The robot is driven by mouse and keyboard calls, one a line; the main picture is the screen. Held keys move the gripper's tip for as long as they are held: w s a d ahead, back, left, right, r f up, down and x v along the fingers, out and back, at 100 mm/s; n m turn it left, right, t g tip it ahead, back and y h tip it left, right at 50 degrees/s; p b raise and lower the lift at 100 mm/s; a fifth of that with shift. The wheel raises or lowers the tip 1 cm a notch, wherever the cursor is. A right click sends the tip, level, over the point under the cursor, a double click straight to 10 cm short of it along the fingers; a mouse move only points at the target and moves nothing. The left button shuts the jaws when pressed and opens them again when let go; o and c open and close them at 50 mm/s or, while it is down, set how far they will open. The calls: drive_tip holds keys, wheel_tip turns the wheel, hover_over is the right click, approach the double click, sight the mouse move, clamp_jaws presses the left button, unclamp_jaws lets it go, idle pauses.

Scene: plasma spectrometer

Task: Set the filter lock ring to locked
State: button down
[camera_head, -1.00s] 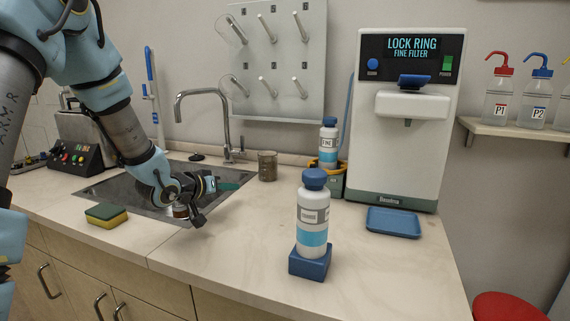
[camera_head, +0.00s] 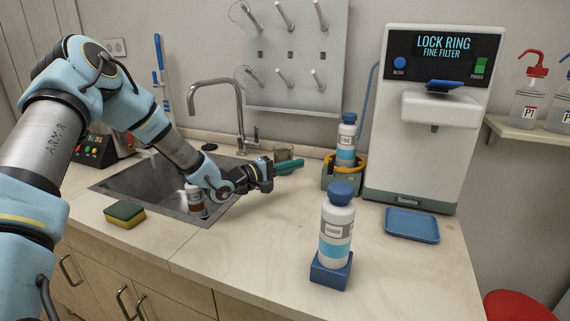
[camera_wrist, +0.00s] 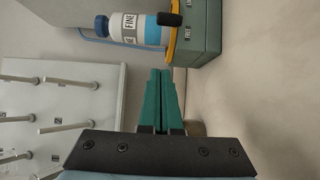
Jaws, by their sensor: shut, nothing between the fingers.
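The white-and-blue bottle labelled FINE (camera_head: 346,140) stands upright in a grey-green base (camera_head: 336,184) with a yellow-orange ring (camera_head: 330,166) around the bottle's foot. The wrist view shows the bottle (camera_wrist: 130,28), the yellow ring (camera_wrist: 171,47), a black tab (camera_wrist: 171,18) beside the ring and the base (camera_wrist: 200,32), all turned sideways. My gripper (camera_head: 301,162) is left of the base, its teal fingers together and empty, pointing towards it. In the wrist view the fingertips (camera_wrist: 160,72) appear just short of the ring; contact cannot be made out.
A machine (camera_head: 428,130) with a LOCK RING, FINE FILTER screen stands right of the base. A second bottle (camera_head: 336,230) stands on a blue block in front. A beaker (camera_head: 284,153) is behind my fingers. The sink (camera_head: 115,188) is left; a blue tray (camera_head: 411,225) is right.

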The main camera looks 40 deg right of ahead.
drive_tip(key=s+d+p, duration=0.3)
drive_tip(key=s+d, duration=0.1)
drive_tip(key=shift+s+d, duration=0.15)
drive_tip(key=shift+d, duration=0.15)
drive_tip(key=shift+s, duration=0.1)
drive_tip(key=shift+s+n+t+b, duration=0.3)
drive_tip(key=shift+n+t, duration=0.1)
drive_tip(key=shift+t, duration=0.2)
